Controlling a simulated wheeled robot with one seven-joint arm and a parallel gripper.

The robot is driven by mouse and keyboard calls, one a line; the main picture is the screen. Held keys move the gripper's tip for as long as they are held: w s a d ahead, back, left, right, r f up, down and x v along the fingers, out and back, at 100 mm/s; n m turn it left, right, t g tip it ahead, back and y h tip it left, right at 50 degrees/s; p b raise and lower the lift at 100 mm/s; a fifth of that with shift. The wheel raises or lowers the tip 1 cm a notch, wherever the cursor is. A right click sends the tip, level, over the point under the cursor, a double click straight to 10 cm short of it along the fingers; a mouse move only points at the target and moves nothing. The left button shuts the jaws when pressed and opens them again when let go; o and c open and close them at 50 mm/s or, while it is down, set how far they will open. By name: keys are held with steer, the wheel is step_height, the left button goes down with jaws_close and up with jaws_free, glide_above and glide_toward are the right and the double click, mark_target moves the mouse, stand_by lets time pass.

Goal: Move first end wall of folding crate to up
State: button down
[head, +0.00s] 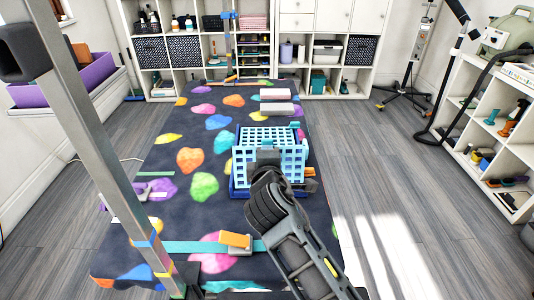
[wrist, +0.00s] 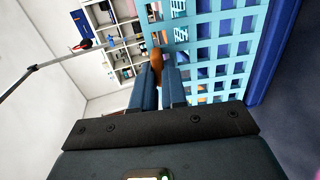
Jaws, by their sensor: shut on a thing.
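The folding crate has light-blue lattice walls (head: 294,152) above a dark-blue base (head: 238,189) and sits on the dark, spotted table cover. Lattice panels stand up from the base, but my arm hides part of the near side. My gripper (head: 266,153) is at this near side, its fingertips hard to make out in the head view. In the wrist view, the gripper fingers (wrist: 158,72) are closed around an orange-brown piece (wrist: 157,58) beside a lattice panel (wrist: 215,48). This piece appears to belong to the first end wall. The dark-blue base edge (wrist: 270,55) runs along the right.
A pink block (head: 274,94) and a pale block (head: 277,109) lie behind the crate. The cover left of the crate is mostly clear. Shelves stand behind and right.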

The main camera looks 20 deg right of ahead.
steer(key=shift+s+f, duration=0.15)
steer(key=shift+f, duration=0.45)
stand_by(0.6)
steer(key=c, duration=1.5)
jaws_free()
steer(key=o, duration=0.3)
steer(key=shift+r, duration=0.2)
steer(key=shift+o, duration=0.2)
steer(key=shift+r, duration=0.1)
steer(key=v, duration=0.7)
steer(key=shift+s+a, duration=0.15)
steer(key=shift+s, duration=0.15)
